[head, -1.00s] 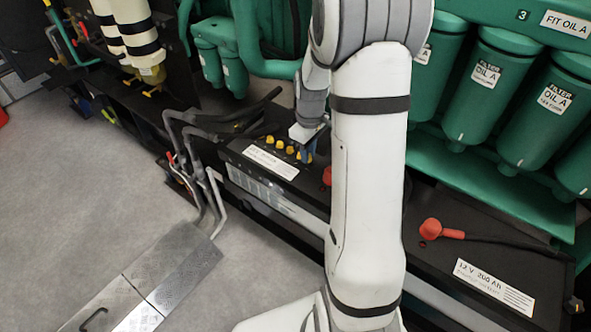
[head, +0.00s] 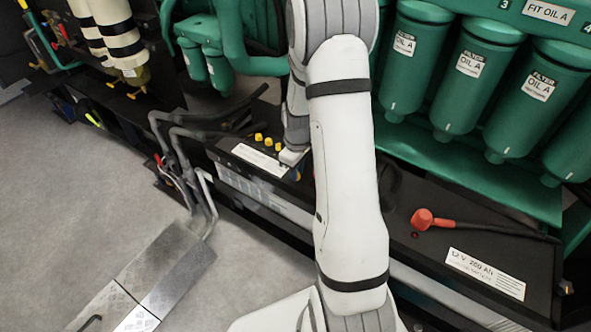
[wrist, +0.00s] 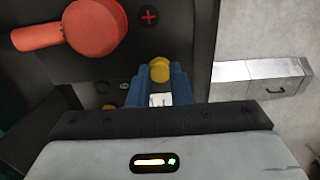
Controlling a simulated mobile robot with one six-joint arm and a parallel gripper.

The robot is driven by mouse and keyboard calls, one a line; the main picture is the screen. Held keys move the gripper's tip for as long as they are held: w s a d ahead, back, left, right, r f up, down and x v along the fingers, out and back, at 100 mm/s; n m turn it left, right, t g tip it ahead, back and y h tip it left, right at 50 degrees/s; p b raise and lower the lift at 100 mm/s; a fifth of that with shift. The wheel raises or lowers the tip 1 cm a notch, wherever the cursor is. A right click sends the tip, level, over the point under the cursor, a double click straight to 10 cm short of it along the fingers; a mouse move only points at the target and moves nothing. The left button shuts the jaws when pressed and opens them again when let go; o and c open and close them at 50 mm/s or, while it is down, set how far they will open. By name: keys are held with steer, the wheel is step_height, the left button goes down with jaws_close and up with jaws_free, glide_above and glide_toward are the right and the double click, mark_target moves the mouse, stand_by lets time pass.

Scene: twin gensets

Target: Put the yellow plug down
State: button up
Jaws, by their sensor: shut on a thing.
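My gripper (wrist: 161,84) has its blue fingers shut on a yellow plug (wrist: 159,70), whose round top shows between the fingertips in the wrist view. It is over the black top of a battery (wrist: 148,38); I cannot tell whether the plug touches it. In the head view my gripper (head: 293,163) is at the right end of a short row of other yellow plugs (head: 268,141) on the battery beside its white label (head: 250,157). The held plug is hidden there by the gripper and arm.
A red terminal cap (wrist: 92,27) is close at upper left in the wrist view. A second battery with a red cap (head: 422,219) stands right of my arm. Grey cables (head: 185,150) lie left of the first battery. Green filters (head: 470,75) stand behind. The grey floor (head: 75,200) is open.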

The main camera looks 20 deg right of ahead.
steer(key=shift+f, duration=0.2)
steer(key=o, duration=0.8)
steer(key=shift+c, duration=0.2)
steer(key=shift+r, duration=0.2)
step_height(320, 180, up, 12)
steer(key=s+a+r+m+t, duration=0.1)
steer(key=s+a+r+m, duration=0.2)
steer(key=s, duration=0.6)
steer(key=s+a+r+m+t, duration=0.1)
steer(key=s+a+r+m, duration=0.2)
steer(key=s+a+r, duration=0.4)
steer(key=s+r, duration=0.2)
steer(key=s, duration=0.1)
steer(key=shift+s+a+m+t, duration=0.2)
steer(key=shift+s+m+t, duration=0.05)
steer(key=shift+m+t, duration=0.05)
steer(key=shift+r+p, duration=0.15)
steer(key=shift+p, duration=0.15)
